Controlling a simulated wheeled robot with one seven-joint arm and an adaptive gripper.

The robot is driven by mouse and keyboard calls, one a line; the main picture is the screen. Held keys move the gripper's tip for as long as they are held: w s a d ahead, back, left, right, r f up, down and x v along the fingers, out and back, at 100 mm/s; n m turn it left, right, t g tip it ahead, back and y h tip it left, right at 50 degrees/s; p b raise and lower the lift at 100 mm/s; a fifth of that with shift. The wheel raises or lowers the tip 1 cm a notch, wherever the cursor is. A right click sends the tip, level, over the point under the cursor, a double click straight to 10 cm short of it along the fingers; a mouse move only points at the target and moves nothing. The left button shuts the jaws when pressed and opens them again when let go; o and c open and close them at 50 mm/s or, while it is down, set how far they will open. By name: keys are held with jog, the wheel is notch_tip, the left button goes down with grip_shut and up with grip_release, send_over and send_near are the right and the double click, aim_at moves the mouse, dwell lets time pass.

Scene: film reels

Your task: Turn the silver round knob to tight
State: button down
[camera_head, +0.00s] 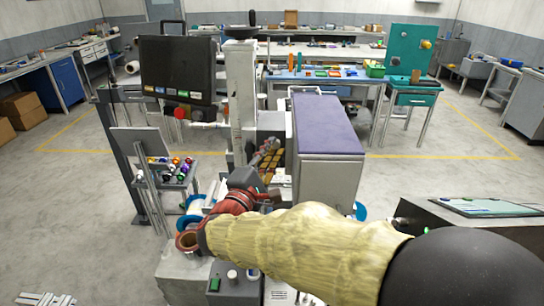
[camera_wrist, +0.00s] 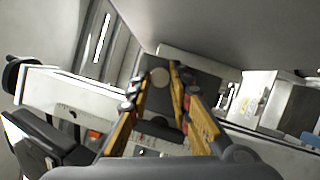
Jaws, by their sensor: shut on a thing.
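The silver round knob (camera_wrist: 160,77) shows in the wrist view as a pale grey disc between my fingertips, in front of a dark panel. My gripper (camera_wrist: 157,84) has its two fingers with orange-yellow pads on either side of the knob and is shut on it. In the head view my gripper (camera_head: 268,152) reaches into the machine between the white column and the purple-topped cabinet. The knob cannot be made out there. No tight marking can be read.
A white column (camera_head: 241,95) stands left of my gripper and a purple-topped cabinet (camera_head: 325,125) stands close on its right. A black monitor (camera_head: 177,68) with a red button below it is at the left. Small coloured parts (camera_head: 175,168) lie on a tray.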

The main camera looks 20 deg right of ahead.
dwell(0.4)
jog(key=c, duration=1.7)
grip_release()
jog(key=shift+o, duration=0.4)
jog(key=v, duration=1.2)
jog(key=shift+r, duration=0.15)
